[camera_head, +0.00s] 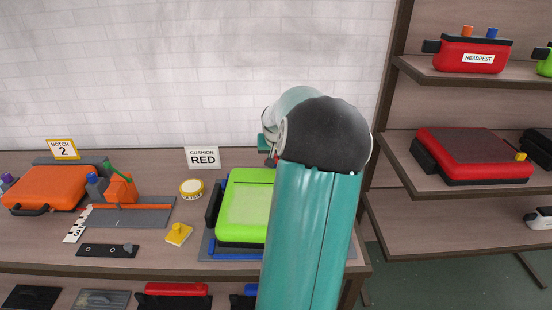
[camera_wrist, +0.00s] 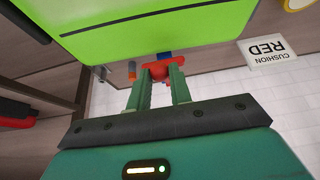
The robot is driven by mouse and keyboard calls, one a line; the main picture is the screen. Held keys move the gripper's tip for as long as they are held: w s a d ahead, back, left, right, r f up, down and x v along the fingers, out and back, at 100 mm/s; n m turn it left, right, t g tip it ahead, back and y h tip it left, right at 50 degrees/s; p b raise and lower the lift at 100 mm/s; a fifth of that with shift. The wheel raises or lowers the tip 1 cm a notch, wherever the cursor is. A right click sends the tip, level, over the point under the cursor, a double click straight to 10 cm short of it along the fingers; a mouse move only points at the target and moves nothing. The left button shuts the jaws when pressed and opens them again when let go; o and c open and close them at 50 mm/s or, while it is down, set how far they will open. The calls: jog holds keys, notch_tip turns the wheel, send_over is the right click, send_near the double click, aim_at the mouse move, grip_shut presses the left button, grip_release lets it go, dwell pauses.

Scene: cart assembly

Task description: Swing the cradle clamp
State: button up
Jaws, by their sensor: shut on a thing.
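A lime-green case (camera_head: 246,207) sits on a blue and grey cradle (camera_head: 220,254) at the right of the bench. Its green face (camera_wrist: 160,30) fills the top of the wrist view. My gripper (camera_wrist: 160,73) is shut on a small red piece (camera_wrist: 158,69), which appears to be the cradle clamp's handle, at the edge of the case. A blue part (camera_wrist: 164,56) shows just beyond the red piece. In the head view my teal arm covers the right part of the case and most of my gripper.
A "CUSHION RED" sign (camera_head: 202,158) stands behind the case. A yellow-rimmed round tin (camera_head: 191,188) and a yellow block (camera_head: 178,234) lie to its left. An orange case (camera_head: 47,188) is at the far left. Shelves with a red headrest case (camera_head: 472,55) stand at the right.

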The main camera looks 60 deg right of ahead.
jog(key=shift+r, duration=0.1)
jog(key=shift+w+d+r, duration=0.15)
jog(key=shift+d+r, duration=0.2)
jog(key=shift+r, duration=0.3)
jog(key=shift+w+d+r, duration=0.2)
jog(key=shift+d+r, duration=0.15)
jog(key=shift+r, duration=0.25)
jog(key=shift+w+d+r, duration=0.15)
jog(key=shift+d+r, duration=0.2)
jog(key=shift+r, duration=0.3)
jog(key=shift+w+d+r, duration=0.4)
jog(key=shift+d+r, duration=0.35)
jog(key=shift+r, duration=0.05)
jog(key=shift+w+d+r, duration=0.35)
jog(key=shift+d+r, duration=0.35)
jog(key=shift+r, duration=0.05)
jog(key=shift+w+d+r, duration=0.3)
jog(key=shift+d+r, duration=0.05)
jog(key=shift+d, duration=0.2)
jog(key=shift+w+d+r, duration=0.3)
jog(key=shift+d, duration=0.3)
jog(key=shift+w+d+r, duration=0.3)
jog(key=shift+d+r, duration=0.05)
jog(key=shift+d, duration=0.2)
grip_shut()
